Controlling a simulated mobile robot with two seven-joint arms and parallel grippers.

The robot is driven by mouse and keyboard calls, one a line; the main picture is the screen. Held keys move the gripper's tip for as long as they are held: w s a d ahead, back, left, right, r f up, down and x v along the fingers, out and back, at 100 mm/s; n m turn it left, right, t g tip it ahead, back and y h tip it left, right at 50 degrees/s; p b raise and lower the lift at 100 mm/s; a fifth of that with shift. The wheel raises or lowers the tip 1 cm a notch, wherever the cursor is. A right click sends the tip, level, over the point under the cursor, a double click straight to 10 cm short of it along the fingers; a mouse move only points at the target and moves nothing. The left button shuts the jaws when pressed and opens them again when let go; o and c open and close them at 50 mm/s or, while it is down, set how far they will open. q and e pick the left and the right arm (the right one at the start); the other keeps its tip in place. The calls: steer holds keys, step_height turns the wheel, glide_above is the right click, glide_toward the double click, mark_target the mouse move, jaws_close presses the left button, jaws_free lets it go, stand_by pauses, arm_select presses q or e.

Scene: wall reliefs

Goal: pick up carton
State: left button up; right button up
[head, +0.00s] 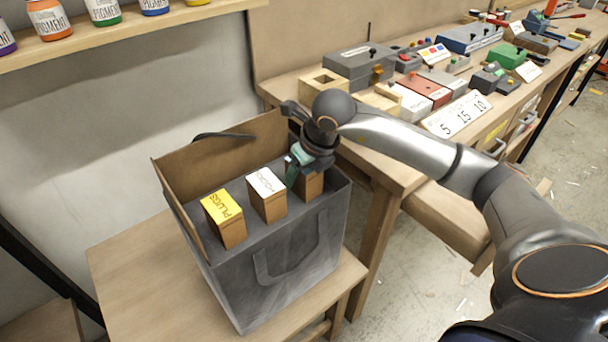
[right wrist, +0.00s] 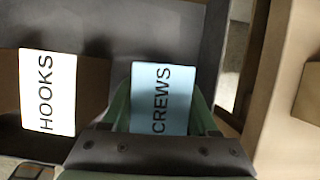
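Three small brown cartons stand in a row in the top of a dark grey bag (head: 290,265). The left one, with a yellow PLUGS label (head: 222,215), and the middle one, with a white HOOKS label (head: 268,193), stand free. The screws carton (head: 308,187) is at the right end, partly covered by my right gripper (head: 300,166). In the right wrist view its pale blue label (right wrist: 160,95) lies between the green fingers, one on each side. Whether they press on it is unclear. The HOOKS carton (right wrist: 48,92) is just left. My left gripper is out of view.
The bag stands on a small wooden table (head: 130,265), with a raised brown flap (head: 215,160) behind the cartons. A workbench at right holds grey boxes (head: 362,65) and a number card (head: 458,113). A shelf with paint jars (head: 48,18) is upper left.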

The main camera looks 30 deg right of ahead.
mark_target(311, 170)
jaws_close()
steer(key=shift+r, duration=0.1)
steer(key=shift+r, duration=0.1)
steer(key=shift+r, duration=0.25)
step_height(311, 170, up, 2)
steer(key=shift+w+r, duration=0.1)
steer(key=shift+r, duration=0.05)
steer(key=s+r, duration=0.4)
steer(key=r, duration=0.1)
steer(key=shift+s+a, duration=0.1)
steer(key=s+r, duration=0.5)
steer(key=s, duration=0.5)
steer(key=shift+a, duration=0.35)
